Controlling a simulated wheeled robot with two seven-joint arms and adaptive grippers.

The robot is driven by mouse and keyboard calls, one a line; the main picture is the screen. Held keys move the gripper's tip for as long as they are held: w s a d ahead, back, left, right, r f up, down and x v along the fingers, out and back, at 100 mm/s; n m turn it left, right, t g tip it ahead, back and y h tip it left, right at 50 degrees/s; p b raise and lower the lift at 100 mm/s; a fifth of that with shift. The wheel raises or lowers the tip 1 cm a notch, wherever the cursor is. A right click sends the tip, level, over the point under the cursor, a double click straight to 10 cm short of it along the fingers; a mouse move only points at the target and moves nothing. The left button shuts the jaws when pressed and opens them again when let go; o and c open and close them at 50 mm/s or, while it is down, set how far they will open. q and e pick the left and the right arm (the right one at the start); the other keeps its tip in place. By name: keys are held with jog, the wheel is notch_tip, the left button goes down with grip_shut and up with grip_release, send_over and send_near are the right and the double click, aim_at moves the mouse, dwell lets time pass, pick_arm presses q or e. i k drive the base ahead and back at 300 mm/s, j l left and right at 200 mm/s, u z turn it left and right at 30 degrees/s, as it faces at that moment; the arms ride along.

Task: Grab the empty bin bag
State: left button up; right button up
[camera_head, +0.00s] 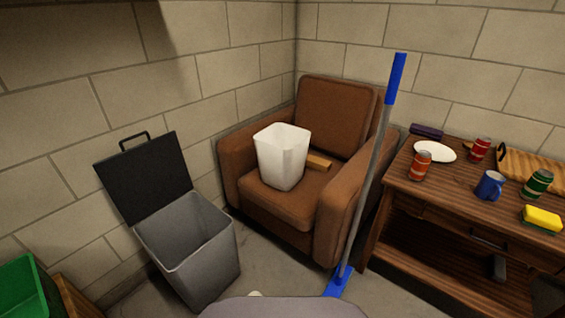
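A white, open-topped, bag-like liner (282,160) stands upright on the seat of the brown armchair (275,199). It has the shape of a bin, and I take it to be the empty bin bag; its inside is mostly hidden. A grey bin (198,262) stands on the floor to the left with its dark lid (146,178) open and leaning back. The part of its inside that I see looks bare. Neither of my grippers is in view.
A broom (372,165) with a blue head stands upright between the armchair and the wooden table (440,188). Cans, a blue mug (489,185), a plate and a sponge are on the table. A green container (22,288) is at lower left.

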aim_at(282, 158)
jog(key=i+l+z, duration=0.2)
jog(key=l+z, duration=0.15)
jog(key=i+l+z, duration=0.2)
jog(key=l+z, duration=0.2)
